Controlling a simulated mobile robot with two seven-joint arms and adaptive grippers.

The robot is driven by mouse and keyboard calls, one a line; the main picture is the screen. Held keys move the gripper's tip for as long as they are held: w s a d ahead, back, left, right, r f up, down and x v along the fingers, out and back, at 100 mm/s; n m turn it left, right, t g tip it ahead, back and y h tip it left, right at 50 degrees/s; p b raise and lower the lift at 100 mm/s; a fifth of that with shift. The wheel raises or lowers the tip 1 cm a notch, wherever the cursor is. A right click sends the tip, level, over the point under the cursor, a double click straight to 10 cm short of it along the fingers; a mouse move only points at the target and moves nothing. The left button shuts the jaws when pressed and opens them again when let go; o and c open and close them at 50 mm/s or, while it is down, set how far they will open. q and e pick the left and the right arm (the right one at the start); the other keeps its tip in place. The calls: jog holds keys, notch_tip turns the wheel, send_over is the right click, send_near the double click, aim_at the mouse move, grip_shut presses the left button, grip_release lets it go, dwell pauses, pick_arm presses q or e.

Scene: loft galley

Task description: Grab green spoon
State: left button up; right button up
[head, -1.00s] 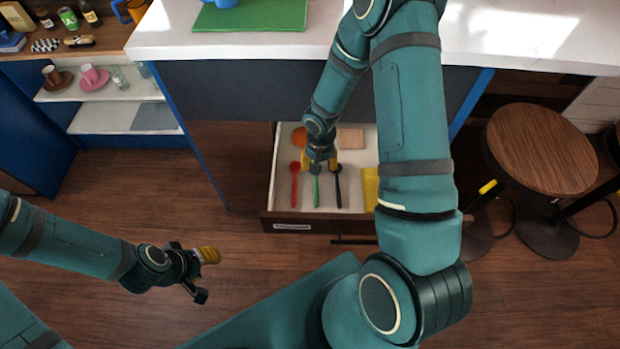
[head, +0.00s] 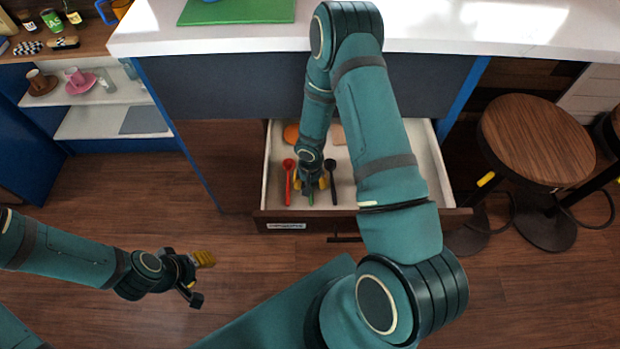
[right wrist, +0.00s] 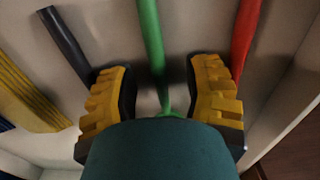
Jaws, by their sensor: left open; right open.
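The green spoon (right wrist: 151,41) lies on the drawer bottom in the right wrist view, with its handle running between my open right gripper's yellow fingers (right wrist: 163,98). The fingers are on either side of it, with a gap on both sides. Its lower part is hidden behind my wrist. In the head view only a bit of the green spoon (head: 311,199) shows below my right gripper (head: 311,184), which reaches down into the open drawer. My left gripper (head: 198,278) is open and empty above the floor at the left.
In the drawer (head: 441,180), a red spoon (head: 288,178) lies left of the green one and a black spoon (head: 332,182) right of it. A yellow item (right wrist: 28,92) shows in the right wrist view. A stool (head: 535,142) stands at the right.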

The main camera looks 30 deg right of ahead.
grip_shut()
dwell(0.3)
